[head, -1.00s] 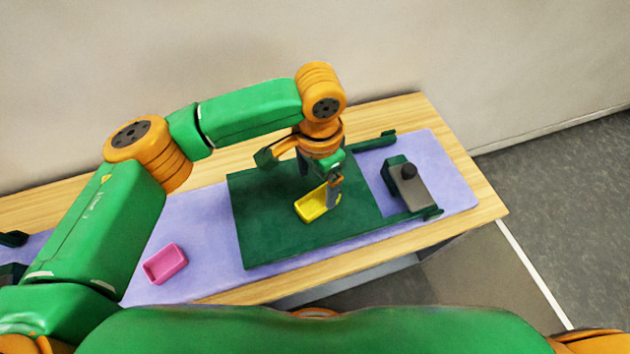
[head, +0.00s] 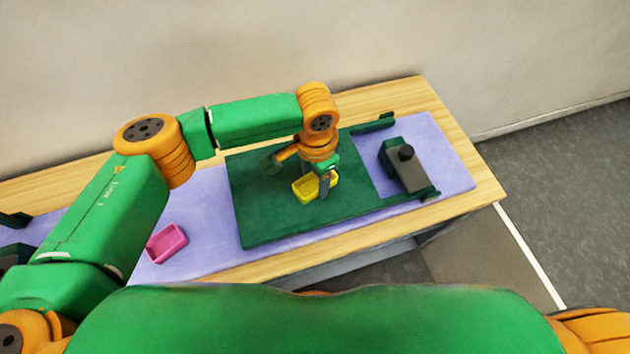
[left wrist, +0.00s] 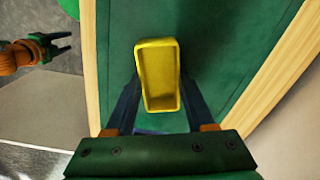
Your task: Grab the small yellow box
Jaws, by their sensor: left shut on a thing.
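The small yellow box (head: 303,188) is an open, tray-like box over the dark green mat (head: 270,220). My left gripper (head: 327,183) is shut on it, with a finger showing at its right end in the head view. In the left wrist view the yellow box (left wrist: 160,75) reaches between the two dark fingers (left wrist: 160,108), its hollow side visible. I cannot tell how far it is above the mat.
A pink box (head: 167,243) lies on the lavender cloth (head: 205,225) left of the mat. A grey and dark green device with a black knob (head: 406,166) stands to the right. A dark green bar (head: 373,125) lies at the back. The mat's left part is clear.

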